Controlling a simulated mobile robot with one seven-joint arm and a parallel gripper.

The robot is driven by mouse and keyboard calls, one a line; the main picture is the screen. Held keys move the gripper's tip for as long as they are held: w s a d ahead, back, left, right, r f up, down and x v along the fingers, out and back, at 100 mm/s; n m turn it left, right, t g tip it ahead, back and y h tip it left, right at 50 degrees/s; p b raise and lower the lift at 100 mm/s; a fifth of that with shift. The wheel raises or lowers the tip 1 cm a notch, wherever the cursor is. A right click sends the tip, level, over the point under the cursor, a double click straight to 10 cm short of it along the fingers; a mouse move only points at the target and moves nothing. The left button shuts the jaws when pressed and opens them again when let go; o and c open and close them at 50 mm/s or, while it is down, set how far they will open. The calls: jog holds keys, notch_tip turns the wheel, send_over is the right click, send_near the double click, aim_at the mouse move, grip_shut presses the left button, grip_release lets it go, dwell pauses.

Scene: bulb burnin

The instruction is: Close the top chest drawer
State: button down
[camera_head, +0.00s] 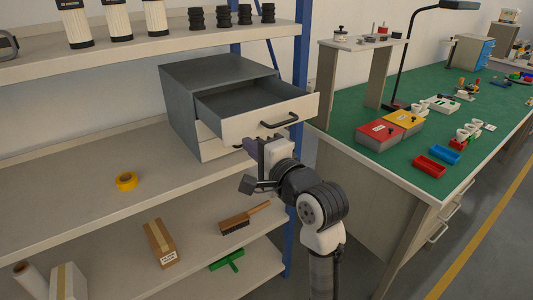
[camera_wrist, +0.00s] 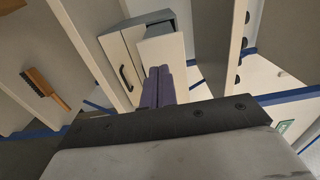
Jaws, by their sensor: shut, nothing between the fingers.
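The grey chest (camera_head: 190,102) stands on the middle shelf. Its top drawer (camera_head: 250,124) is pulled well out, its inside looks empty, and its pale front carries a dark handle (camera_head: 280,120). My gripper (camera_head: 254,146) is shut and empty, just before the lower left part of that front, left of and below the handle. In the wrist view the shut purple fingers (camera_wrist: 158,86) point at a pale drawer front (camera_wrist: 163,52); I cannot tell whether they touch it. My gripper partly hides the lower drawers (camera_head: 216,148), which look closed.
A blue rack post (camera_head: 297,60) stands close right of the chest, with a green-topped workbench (camera_head: 430,110) beyond. The upper shelf (camera_head: 150,60) holds filters and black parts. Yellow tape (camera_head: 126,181) lies left on the middle shelf; a brush (camera_head: 240,220) lies below.

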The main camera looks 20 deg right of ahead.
aim_at(235, 132)
jog(key=shift+p+x, duration=0.5)
jog(key=shift+x, duration=1.75)
jog(key=shift+w, duration=0.15)
